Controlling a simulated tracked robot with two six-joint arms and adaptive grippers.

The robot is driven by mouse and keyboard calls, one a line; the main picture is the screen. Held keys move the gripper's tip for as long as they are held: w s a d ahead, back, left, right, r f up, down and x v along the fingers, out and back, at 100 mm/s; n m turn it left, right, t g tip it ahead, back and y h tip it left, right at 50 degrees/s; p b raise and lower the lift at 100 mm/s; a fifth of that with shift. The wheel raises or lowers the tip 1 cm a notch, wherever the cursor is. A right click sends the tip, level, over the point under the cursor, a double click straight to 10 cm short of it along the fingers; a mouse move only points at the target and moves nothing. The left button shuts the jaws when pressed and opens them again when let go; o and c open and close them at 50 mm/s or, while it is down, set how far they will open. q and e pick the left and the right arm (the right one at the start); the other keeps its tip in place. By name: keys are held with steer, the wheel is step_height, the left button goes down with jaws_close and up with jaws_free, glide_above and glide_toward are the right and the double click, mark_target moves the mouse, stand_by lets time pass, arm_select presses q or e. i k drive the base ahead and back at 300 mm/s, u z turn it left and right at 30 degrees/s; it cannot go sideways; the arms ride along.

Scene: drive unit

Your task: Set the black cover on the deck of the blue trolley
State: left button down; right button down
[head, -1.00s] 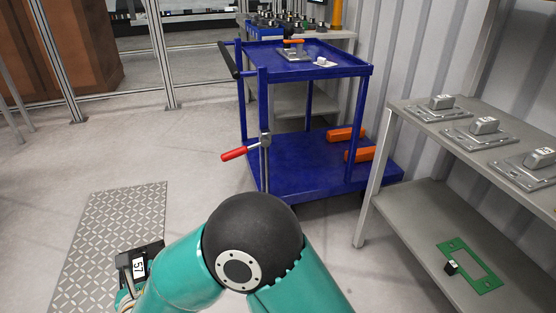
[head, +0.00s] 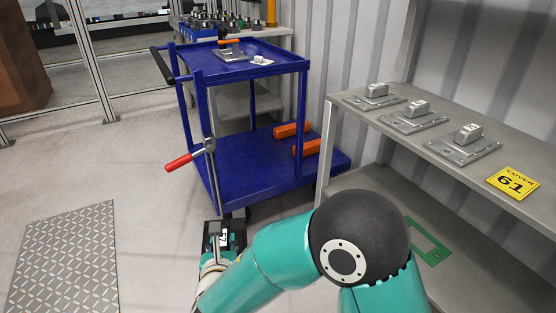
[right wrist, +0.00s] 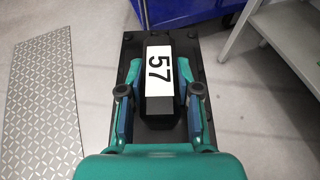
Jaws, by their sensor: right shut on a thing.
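The black cover (head: 214,232) is a flat dark plate with a raised block handle. Its white label reads 57 in the right wrist view (right wrist: 156,117). My right gripper (head: 222,252) is shut on the handle, one finger on each side (right wrist: 158,98), and holds the cover above the floor in front of the trolley. The blue trolley (head: 196,125) stands ahead. Its upper shelf (head: 280,61) carries a grey metal part and a small white item. Its lower deck (head: 240,178) is mostly bare. Its edge shows in the right wrist view (right wrist: 190,12). My left gripper is out of view.
Two orange blocks (head: 292,130) lie on the lower deck's right side. A red-handled lever (head: 180,162) sticks out at the trolley's near post. A grey shelf (head: 345,112) on the right bears several metal covers and a yellow sign.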

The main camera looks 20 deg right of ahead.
mark_target(255, 155)
steer(key=z, duration=0.2)
steer(key=i, duration=1)
steer(key=u, duration=0.05)
